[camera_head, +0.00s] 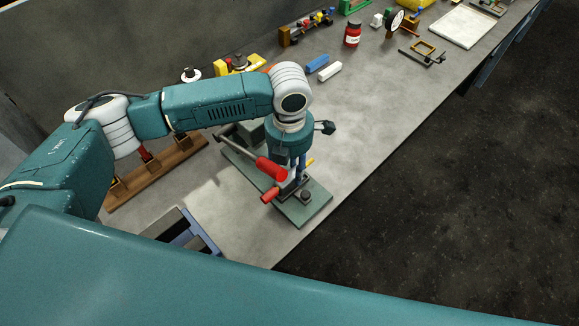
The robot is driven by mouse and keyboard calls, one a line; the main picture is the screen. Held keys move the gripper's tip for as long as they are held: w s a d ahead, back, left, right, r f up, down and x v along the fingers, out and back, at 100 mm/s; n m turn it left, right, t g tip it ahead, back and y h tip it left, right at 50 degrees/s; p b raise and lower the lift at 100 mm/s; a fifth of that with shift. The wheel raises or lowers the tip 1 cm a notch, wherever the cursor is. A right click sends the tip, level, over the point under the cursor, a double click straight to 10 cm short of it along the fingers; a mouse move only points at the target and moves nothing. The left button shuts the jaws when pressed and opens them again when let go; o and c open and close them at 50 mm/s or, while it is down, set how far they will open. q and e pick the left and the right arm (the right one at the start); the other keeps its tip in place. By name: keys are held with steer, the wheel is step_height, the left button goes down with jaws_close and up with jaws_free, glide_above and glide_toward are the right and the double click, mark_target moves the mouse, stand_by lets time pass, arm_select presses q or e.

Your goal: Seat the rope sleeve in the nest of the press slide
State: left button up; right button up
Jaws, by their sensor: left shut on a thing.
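A press with a long grey lever and a red grip (271,168) stands on a green base plate (305,211) near the bench's front edge. A smaller red handle (268,195) and a dark round knob (306,195) sit low at its front. My left gripper (292,184) points down over the plate, just right of the red grip. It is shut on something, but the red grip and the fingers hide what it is. I cannot make out the rope sleeve or the nest. My right gripper is not in view.
A wooden rack (155,177) lies left of the press, with a blue-edged tray (180,231) in front. A blue block (317,64), a white block (330,71) and a red jar (352,36) stand farther back. The bench right of the press is clear.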

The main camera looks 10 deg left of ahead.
mark_target(290, 172)
arm_select(q)
steer(key=shift+f, duration=0.35)
steer(key=o, duration=1.4)
steer(key=shift+c, duration=0.2)
step_height(290, 172, up, 12)
